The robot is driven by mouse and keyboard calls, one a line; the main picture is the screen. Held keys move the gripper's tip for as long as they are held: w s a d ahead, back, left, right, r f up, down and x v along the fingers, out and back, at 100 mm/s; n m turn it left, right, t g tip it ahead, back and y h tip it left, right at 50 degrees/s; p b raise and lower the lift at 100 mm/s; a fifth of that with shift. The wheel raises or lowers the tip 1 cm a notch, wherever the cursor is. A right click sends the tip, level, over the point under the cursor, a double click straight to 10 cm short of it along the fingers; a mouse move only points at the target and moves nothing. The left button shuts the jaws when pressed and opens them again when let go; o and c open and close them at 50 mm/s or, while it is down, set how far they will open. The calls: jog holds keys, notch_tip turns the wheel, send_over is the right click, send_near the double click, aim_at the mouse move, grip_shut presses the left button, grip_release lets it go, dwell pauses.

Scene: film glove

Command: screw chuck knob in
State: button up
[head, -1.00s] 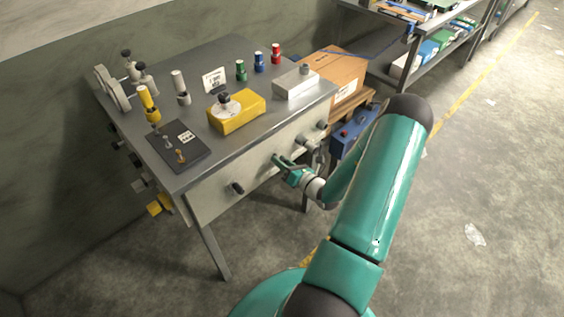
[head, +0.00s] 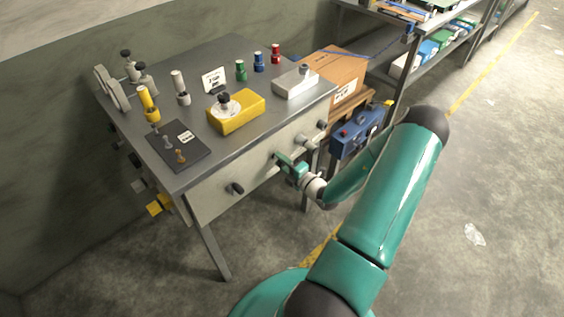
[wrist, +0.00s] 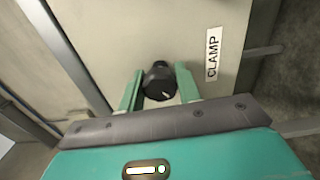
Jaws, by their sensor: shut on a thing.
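A black knob (wrist: 158,80) with a pale mark sits between my gripper's two green fingers in the wrist view, at the front panel. My gripper (head: 283,160) is shut on this knob, in front of the bench. In the head view, my fingers hide the knob. A "CLAMP" label (wrist: 213,55) is on the panel to the right of the knob in the wrist view. I cannot read a label that names the chuck knob.
The bench top (head: 215,160) carries a yellow box (head: 240,118). A blue box (head: 358,132) stands right of the bench.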

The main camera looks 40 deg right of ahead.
jog(key=m, duration=0.7)
jog(key=shift+s+f, duration=0.1)
jog(key=m, duration=0.6)
jog(key=shift+m, duration=0.4)
jog(key=shift+f, duration=0.1)
jog(key=o, duration=1)
jog(key=shift+c, duration=0.2)
jog(key=s, duration=1.3)
jog(key=shift+s+d, duration=0.15)
jog(key=shift+s, duration=0.25)
